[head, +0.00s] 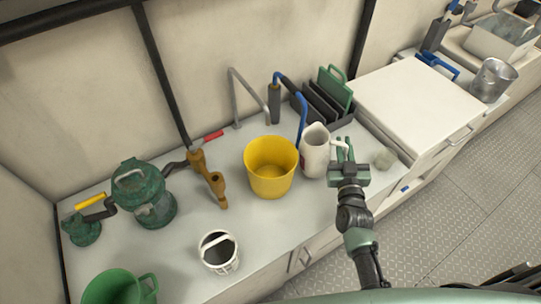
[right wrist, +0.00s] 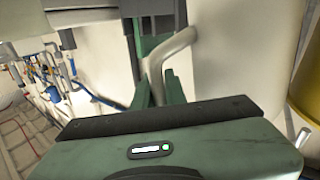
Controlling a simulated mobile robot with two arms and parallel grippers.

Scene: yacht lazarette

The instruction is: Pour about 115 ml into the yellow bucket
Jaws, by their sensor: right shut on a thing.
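The yellow bucket (head: 270,168) stands upright on the counter in the head view, and its inside looks empty. A white jug (head: 315,152) stands upright just right of it, close beside its rim. My right gripper (head: 345,150) is at the jug's right side, shut on its handle. In the right wrist view the jug's handle (right wrist: 172,52) passes between the fingers (right wrist: 160,85), with the pale jug body (right wrist: 235,60) behind. The yellow bucket (right wrist: 305,75) shows at the right edge there. The jug's contents are hidden. My left gripper is not in view.
A rack of dark boards (head: 325,105) is behind the white jug. A roundish grey item (head: 384,159) lies right of my gripper.

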